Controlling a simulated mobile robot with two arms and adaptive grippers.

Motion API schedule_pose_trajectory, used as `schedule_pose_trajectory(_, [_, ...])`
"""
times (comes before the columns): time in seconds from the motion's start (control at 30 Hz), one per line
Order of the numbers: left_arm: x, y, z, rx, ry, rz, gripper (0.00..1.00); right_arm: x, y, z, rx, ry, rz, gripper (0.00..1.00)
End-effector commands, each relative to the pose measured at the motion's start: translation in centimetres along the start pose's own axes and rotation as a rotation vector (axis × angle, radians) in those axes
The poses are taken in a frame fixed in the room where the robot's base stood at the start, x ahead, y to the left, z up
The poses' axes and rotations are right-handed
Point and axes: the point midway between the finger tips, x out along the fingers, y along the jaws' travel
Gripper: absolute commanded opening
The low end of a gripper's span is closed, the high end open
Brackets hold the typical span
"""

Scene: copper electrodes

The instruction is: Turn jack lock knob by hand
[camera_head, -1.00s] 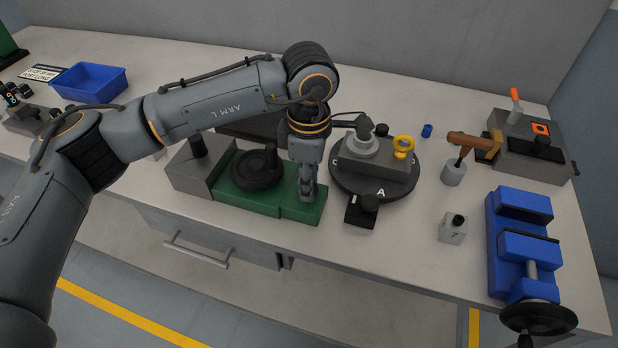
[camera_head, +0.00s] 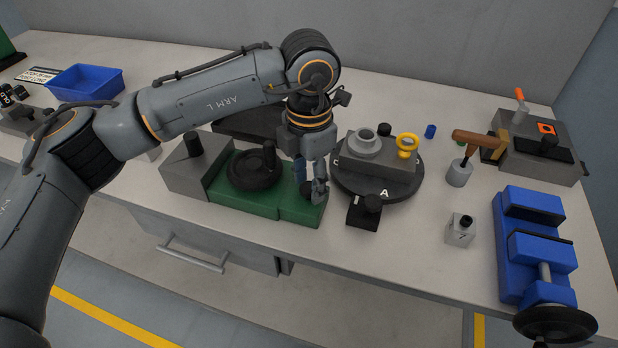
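The small dark knob (camera_head: 307,188) sits on the right part of the green jack base (camera_head: 290,211). My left gripper (camera_head: 311,188) is pointing down over it, with one finger on each side of the knob. The fingers partly hide the knob, and I cannot tell whether they press on it. A black handwheel (camera_head: 255,168) with an upright handle stands on the same base, to the left of the gripper. My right gripper is not in view.
A dark turntable (camera_head: 392,187) carrying a grey block with a yellow ring (camera_head: 407,142) stands just right of the gripper. A black block with a knob (camera_head: 366,212) lies in front. A blue vise (camera_head: 536,246) and a hammer (camera_head: 478,140) are farther right.

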Motion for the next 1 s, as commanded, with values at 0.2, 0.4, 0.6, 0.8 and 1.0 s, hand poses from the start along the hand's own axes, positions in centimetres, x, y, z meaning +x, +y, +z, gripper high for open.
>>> schedule_pose_trajectory(0.2, [0.0, 0.0, 0.0, 0.001, 0.0, 0.0, 0.48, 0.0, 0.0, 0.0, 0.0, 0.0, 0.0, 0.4])
schedule_pose_trajectory(0.4, [-0.5, 0.0, 0.0, 0.002, -0.001, 0.001, 0.48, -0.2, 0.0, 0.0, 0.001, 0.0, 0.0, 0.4])
schedule_pose_trajectory(0.6, [-1.9, 0.0, 0.0, 0.002, -0.001, 0.001, 0.48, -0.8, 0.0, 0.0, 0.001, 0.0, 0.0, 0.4])
schedule_pose_trajectory(0.8, [-2.0, 0.0, 0.0, 0.002, 0.0, 0.001, 0.48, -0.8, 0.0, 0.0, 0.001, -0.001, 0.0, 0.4])
schedule_pose_trajectory(1.0, [-2.0, 0.0, 0.0, 0.002, 0.0, 0.001, 0.48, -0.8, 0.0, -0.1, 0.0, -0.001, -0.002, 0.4])
